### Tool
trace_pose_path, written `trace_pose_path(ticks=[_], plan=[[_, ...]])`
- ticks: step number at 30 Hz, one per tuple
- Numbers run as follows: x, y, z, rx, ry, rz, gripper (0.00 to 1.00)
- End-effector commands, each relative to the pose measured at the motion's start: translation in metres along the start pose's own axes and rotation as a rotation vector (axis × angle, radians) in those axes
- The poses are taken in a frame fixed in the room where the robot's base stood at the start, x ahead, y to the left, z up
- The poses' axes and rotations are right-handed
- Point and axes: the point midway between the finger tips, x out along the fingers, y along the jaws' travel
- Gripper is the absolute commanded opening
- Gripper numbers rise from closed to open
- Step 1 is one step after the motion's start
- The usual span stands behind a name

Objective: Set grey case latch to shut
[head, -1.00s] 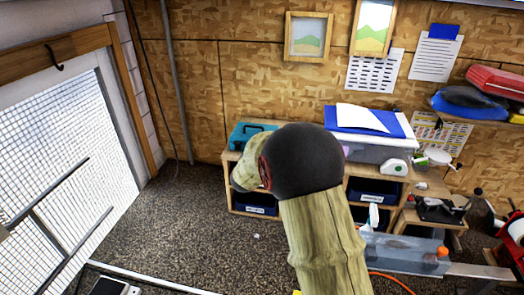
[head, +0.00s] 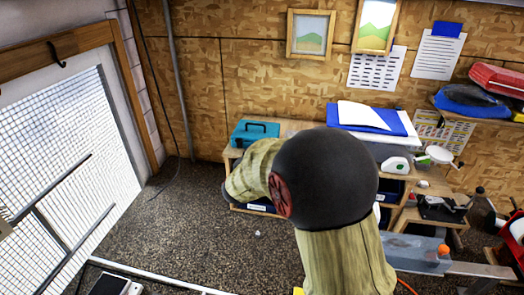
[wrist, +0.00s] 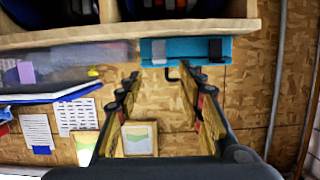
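A teal case (head: 255,132) sits on the left end of the wooden bench in the head view. In the wrist view, which looks upside down, the teal case (wrist: 187,47) lies just beyond my fingertips. It has a dark latch (wrist: 215,49) on its right and a lighter grey latch (wrist: 158,51) on its left. I cannot tell for sure whether either latch is open or shut. My gripper (wrist: 165,80) is open, with nothing between its fingers and apart from the case. In the head view my own arm hides the gripper.
A clear bin with a blue lid (head: 375,118) and white paper stands on the bench right of the case. Blue bins sit in the bench below. Framed pictures (head: 310,33) and sheets hang on the wall. The floor (head: 200,215) left of the bench is mostly clear.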

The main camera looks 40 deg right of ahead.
Motion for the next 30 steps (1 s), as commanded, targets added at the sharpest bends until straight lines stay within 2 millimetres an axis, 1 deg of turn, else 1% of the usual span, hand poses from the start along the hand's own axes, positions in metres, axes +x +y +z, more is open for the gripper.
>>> trace_pose_path(ticks=[1,3,6,12,20,23,26,30], plan=[[-0.009,-0.001,0.0,-0.001,0.001,-0.002,0.38],[-0.02,-0.001,0.0,-0.001,0.001,-0.002,0.38],[-0.03,0.0,0.0,-0.001,0.0,0.0,0.38],[-0.038,0.0,0.001,-0.001,0.0,0.0,0.38],[-0.037,0.001,0.001,-0.001,0.0,0.001,0.38],[-0.033,0.005,0.006,0.002,0.0,0.009,0.38],[-0.025,0.018,0.018,0.011,0.004,0.028,0.38],[-0.009,0.046,0.042,0.031,0.013,0.071,0.38]])
